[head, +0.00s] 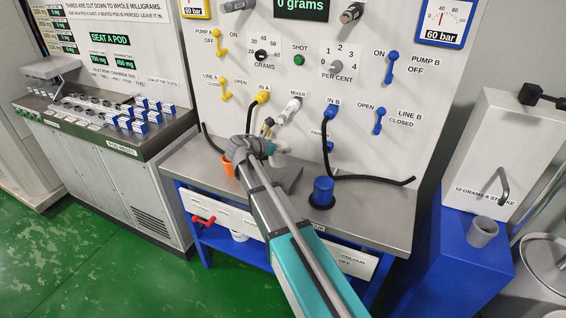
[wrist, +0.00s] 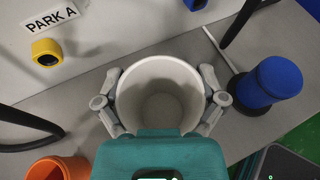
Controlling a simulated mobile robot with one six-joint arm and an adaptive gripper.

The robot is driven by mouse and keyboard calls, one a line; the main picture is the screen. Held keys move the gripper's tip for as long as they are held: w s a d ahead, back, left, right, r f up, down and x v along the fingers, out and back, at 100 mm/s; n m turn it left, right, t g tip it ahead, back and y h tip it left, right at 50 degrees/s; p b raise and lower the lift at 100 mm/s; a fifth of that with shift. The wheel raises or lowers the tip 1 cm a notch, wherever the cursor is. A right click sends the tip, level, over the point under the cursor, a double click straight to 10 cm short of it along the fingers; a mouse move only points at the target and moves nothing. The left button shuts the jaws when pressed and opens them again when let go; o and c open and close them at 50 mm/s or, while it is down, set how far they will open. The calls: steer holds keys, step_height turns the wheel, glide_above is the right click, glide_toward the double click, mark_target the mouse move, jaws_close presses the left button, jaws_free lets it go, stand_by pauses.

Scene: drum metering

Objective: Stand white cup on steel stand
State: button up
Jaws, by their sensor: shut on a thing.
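The white cup (wrist: 160,72) is in the middle of the wrist view, open end toward the camera, and looks empty. My gripper (wrist: 160,96) is shut on it, with a finger against each side. In the head view a small part of the cup (head: 279,148) shows past my gripper (head: 266,150), in front of the panel and above the bench. A dark grey flat shape (head: 290,178) on the bench just below may be the steel stand; my arm partly hides it. I cannot tell whether the cup's base touches anything.
An orange cup (head: 229,170) stands left of my gripper on the steel bench (head: 375,205). A blue cylinder (head: 323,190) stands to the right. A black hose (head: 370,179) lies along the back right. The yellow IN A (head: 263,97) and white mixer (head: 292,107) fittings project above.

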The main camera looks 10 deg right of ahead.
steer(key=shift+w+d+f+b, duration=0.25)
steer(key=shift+w+f+b, duration=0.05)
steer(key=shift+f, duration=0.15)
steer(key=shift+w+d+f+b, duration=0.2)
steer(key=shift+w+f+b, duration=0.1)
steer(key=shift+f, duration=0.15)
steer(key=shift+w+d+f+b, duration=0.2)
steer(key=shift+f+b, duration=0.15)
steer(key=shift+w+d+f+b, duration=0.15)
steer(key=shift+f+b, duration=0.15)
steer(key=shift+f, duration=0.05)
steer(key=shift+f+b, duration=1.35)
steer(key=shift+s+f, duration=0.1)
steer(key=shift+f, duration=0.05)
steer(key=o, duration=0.8)
